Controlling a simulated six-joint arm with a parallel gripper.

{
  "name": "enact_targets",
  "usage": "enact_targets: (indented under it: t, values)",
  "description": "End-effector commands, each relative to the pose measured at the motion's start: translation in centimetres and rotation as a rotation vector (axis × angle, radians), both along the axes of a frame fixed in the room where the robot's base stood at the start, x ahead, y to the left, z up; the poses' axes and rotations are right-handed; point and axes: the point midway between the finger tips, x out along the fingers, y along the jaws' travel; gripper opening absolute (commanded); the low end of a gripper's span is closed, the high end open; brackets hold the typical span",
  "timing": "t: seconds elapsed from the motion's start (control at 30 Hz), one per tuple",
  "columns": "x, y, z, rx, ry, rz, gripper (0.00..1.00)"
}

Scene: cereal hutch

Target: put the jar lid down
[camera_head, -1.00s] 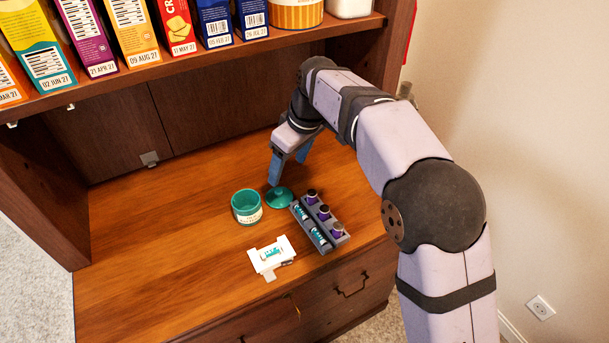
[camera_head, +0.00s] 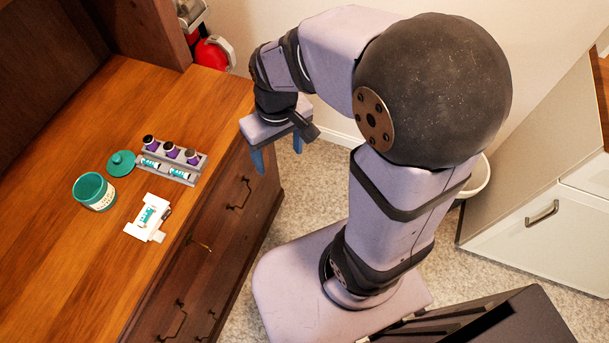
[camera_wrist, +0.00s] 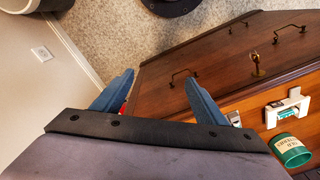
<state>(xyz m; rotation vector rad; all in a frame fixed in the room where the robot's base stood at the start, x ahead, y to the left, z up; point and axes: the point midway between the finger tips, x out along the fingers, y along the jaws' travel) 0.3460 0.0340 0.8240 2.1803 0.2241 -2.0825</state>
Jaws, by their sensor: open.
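The teal jar lid (camera_head: 121,163) lies on the wooden hutch surface, just behind the open teal jar (camera_head: 94,191) and left of the grey rack. The jar stands upright with its mouth uncovered, and it also shows in the wrist view (camera_wrist: 291,150). My gripper (camera_head: 278,158) is open and empty, with its blue fingers pointing down past the hutch's front edge, to the right of the lid and well apart from it. In the wrist view the two fingers (camera_wrist: 160,92) are spread with nothing between them.
A grey rack (camera_head: 196,176) holds dark-capped purple bottles and small teal-labelled vials. A white holder (camera_head: 140,233) with a vial lies near the front edge. Drawers with handles (camera_head: 239,192) face the carpet. The surface left of the jar is clear.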

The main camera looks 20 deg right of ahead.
Motion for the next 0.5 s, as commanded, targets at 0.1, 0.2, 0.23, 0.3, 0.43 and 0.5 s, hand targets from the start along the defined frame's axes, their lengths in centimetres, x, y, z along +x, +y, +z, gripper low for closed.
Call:
enact_targets:
  t: [0.1, 0.2, 0.23, 0.3, 0.43, 0.5]
  values:
    - [-3.5, -2.1, -1.3, -0.012, 0.023, -0.104, 0.66]
    - [-5.4, -3.0, -2.0, -0.018, 0.036, -0.156, 0.66]
    - [-5.8, -3.2, -2.2, -0.02, 0.038, -0.165, 0.66]
    - [-6.3, -3.4, -2.4, -0.022, 0.042, -0.182, 0.66]
    - [-6.7, -3.5, -2.6, -0.023, 0.044, -0.191, 0.66]
    - [-6.7, -3.5, -2.6, -0.022, 0.045, -0.191, 0.66]
